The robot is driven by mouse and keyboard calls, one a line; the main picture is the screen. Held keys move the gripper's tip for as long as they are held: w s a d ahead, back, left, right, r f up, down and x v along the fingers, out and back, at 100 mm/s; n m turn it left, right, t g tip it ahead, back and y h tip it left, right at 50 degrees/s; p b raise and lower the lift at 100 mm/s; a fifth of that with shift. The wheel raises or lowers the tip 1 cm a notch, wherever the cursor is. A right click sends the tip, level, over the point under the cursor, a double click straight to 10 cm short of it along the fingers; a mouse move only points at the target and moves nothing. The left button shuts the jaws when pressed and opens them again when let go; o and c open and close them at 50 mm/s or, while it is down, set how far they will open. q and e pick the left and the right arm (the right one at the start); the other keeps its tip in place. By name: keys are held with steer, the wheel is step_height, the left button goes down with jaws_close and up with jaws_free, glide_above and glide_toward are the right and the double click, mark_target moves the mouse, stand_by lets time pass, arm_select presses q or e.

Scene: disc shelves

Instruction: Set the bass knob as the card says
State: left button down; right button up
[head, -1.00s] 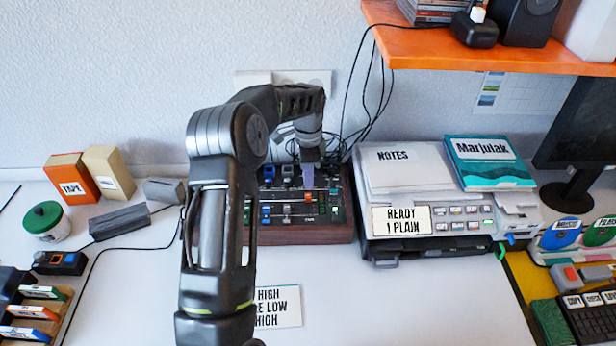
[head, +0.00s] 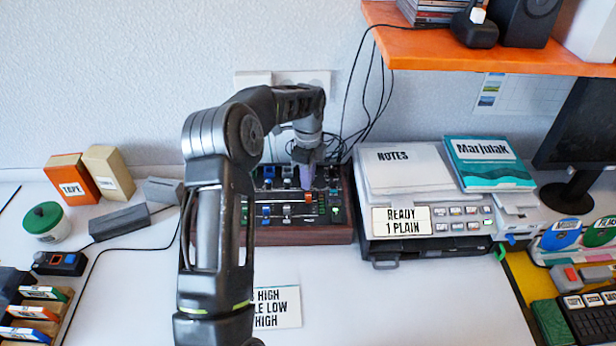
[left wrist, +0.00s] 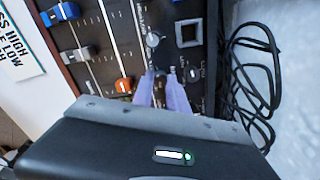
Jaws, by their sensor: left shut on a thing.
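The dark mixer (head: 300,236) with wooden ends stands against the wall, with blue, white, orange and green controls on top. My left gripper (head: 307,187) reaches down onto its upper right part, its purple fingers shut on a small knob mostly hidden between them. In the left wrist view the fingertips (left wrist: 164,82) are at the panel, beside an orange slider (left wrist: 124,85) and below a round silver knob (left wrist: 153,40). I cannot read the label of the held knob. The white card (head: 278,308) lies in front, partly behind my arm; "HIGH", "LE LOW" and "HIGH" show. My right gripper is out of view.
A printer (head: 430,222) with papers and a teal book (head: 488,160) stands close to the mixer's right. Black cables (left wrist: 252,75) run behind the mixer. An orange shelf (head: 500,52) overhangs at upper right. The desk in front is mostly clear.

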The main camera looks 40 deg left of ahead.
arm_select(q)
steer(key=c, duration=1.3)
jaws_free()
steer(key=shift+r, duration=0.1)
step_height(320, 180, up, 8)
steer(key=shift+f+b, duration=0.15)
steer(key=shift+b, duration=0.25)
steer(key=shift+f, duration=0.1)
